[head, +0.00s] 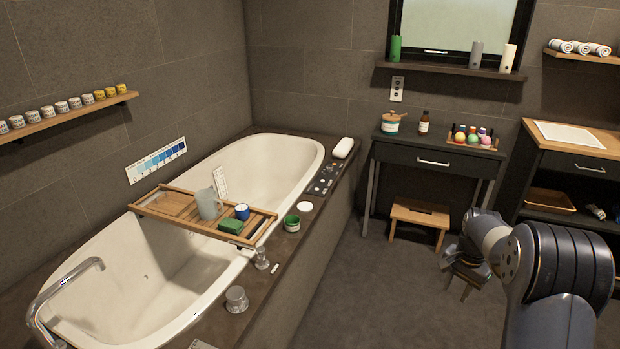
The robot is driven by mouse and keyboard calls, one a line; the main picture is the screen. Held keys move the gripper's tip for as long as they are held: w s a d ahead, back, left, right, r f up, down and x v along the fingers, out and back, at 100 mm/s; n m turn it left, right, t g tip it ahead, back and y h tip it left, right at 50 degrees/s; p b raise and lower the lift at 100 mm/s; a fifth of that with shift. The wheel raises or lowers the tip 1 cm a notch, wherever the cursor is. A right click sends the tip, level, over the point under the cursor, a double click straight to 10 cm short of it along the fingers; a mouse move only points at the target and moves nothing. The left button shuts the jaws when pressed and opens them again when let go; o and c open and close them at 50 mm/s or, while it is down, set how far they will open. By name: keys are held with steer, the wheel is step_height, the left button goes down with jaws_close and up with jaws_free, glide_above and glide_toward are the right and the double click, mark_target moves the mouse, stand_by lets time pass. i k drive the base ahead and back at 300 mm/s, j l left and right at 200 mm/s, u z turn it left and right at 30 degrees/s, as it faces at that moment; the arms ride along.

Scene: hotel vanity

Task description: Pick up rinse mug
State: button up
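A pale grey mug (208,203), which looks like the rinse mug, stands upright on the wooden bath caddy (262,232) across the white bathtub (262,165). A white card (220,182) stands just behind it. A blue-and-white round container (242,212) and a green block (231,226) sit to its right on the caddy. My gripper (466,284) is at the right, low in front of the black table and far from the mug. It is small and dark there, partly behind my arm, and its finger opening is unclear.
The tub ledge (318,208) holds an open green tin (291,223), a white lid (305,206), a dark tray (323,181) and metal tap parts. A wooden stool (419,218) stands under the black table (436,160). The floor (370,290) between tub and arm is clear.

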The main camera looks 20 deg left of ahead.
mark_target(207, 200)
steer(key=i+u, duration=0.1)
steer(key=i, duration=0.7)
steer(key=i+l+u, duration=0.15)
steer(key=i, duration=0.65)
steer(key=i+u, duration=0.2)
steer(key=u, duration=0.2)
steer(key=i+u, duration=0.25)
steer(key=u, duration=0.15)
steer(key=i+l+u, duration=0.1)
steer(key=u, duration=0.25)
steer(key=i+l+u, duration=0.2)
steer(key=u, duration=0.2)
steer(key=i+u, duration=0.2)
steer(key=u, duration=0.2)
steer(key=i+l+u, duration=0.1)
steer(key=i+u, duration=0.25)
steer(key=i+l+u, duration=0.1)
steer(key=u, duration=0.3)
